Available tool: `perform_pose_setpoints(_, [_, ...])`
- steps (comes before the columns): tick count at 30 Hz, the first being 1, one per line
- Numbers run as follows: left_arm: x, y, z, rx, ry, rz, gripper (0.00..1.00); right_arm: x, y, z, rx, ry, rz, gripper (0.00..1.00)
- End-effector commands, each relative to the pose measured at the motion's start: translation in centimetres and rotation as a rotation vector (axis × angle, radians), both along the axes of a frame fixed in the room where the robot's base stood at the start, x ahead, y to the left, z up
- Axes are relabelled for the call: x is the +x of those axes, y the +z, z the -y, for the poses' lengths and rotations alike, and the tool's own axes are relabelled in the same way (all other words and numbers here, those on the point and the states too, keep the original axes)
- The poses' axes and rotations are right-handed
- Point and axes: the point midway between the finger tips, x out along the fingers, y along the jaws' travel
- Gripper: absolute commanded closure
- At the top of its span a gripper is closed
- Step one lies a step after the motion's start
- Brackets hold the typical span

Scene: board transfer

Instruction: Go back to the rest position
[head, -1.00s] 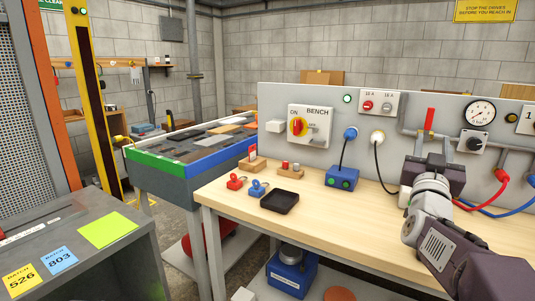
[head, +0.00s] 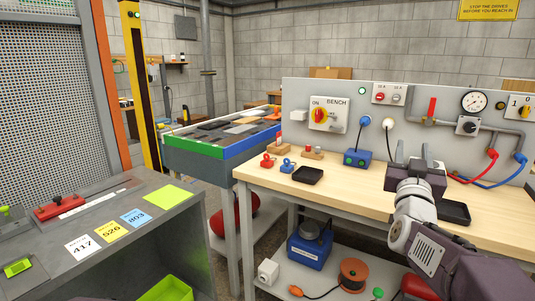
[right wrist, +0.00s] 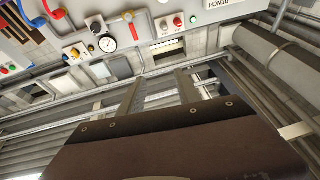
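My right gripper (head: 413,158) stands upright in front of the workbench's right half. Its two fingers are apart with nothing between them, and it touches nothing that I can see. In the right wrist view its fingers (right wrist: 160,92) are also spread and empty, with the panel beyond them.
The workbench (head: 355,196) carries a black tray (head: 308,175), a blue box (head: 357,158) and red and blue padlocks. The grey panel (head: 350,100) stands behind. A grey bench (head: 185,217) with batch cards is at the left. Floor shows between them.

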Motion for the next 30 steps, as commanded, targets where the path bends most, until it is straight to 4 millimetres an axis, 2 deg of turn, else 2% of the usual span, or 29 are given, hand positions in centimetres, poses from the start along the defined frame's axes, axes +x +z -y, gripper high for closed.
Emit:
perform_pose_setpoints(5, [0.0,0.0,0.0,0.0,0.0,0.0,0.64,1.2,-4.3,-3.1,0.012,0.078,-0.118,0.6])
perform_pose_setpoints(8, [0.0,0.0,0.0,0.0,0.0,0.0,0.64,1.8,-7.8,-5.2,0.028,0.133,-0.219,0.6])
perform_pose_setpoints(11, [0.0,0.0,0.0,0.0,0.0,0.0,0.64,1.9,-12.2,-7.5,0.052,0.195,-0.345,0.6])
perform_pose_setpoints(14, [0.0,0.0,0.0,0.0,0.0,0.0,0.64,1.2,-17.9,-10.1,0.087,0.265,-0.513,0.6])
perform_pose_setpoints(15, [0.0,0.0,0.0,0.0,0.0,0.0,0.64,0.5,-20.6,-11.3,0.102,0.296,-0.594,0.6])
perform_pose_setpoints(17, [0.0,0.0,0.0,0.0,0.0,0.0,0.64,-1.3,-25.2,-13.1,0.134,0.343,-0.741,0.6])
perform_pose_setpoints(18, [0.0,0.0,0.0,0.0,0.0,0.0,0.64,-2.9,-28.3,-14.3,0.157,0.369,-0.845,0.6])
perform_pose_setpoints(21, [0.0,0.0,0.0,0.0,0.0,0.0,0.64,-7.7,-34.6,-16.1,0.211,0.408,-1.086,0.6])
perform_pose_setpoints(25, [0.0,0.0,0.0,0.0,0.0,0.0,0.64,-14.2,-40.2,-17.0,0.278,0.415,-1.351,0.6])
perform_pose_setpoints(27, [0.0,0.0,0.0,0.0,0.0,0.0,0.64,-17.6,-42.3,-17.1,0.316,0.403,-1.475,0.6])
perform_pose_setpoints(30, [0.0,0.0,0.0,0.0,0.0,0.0,0.64,-22.3,-44.3,-17.0,0.369,0.374,-1.642,0.6])
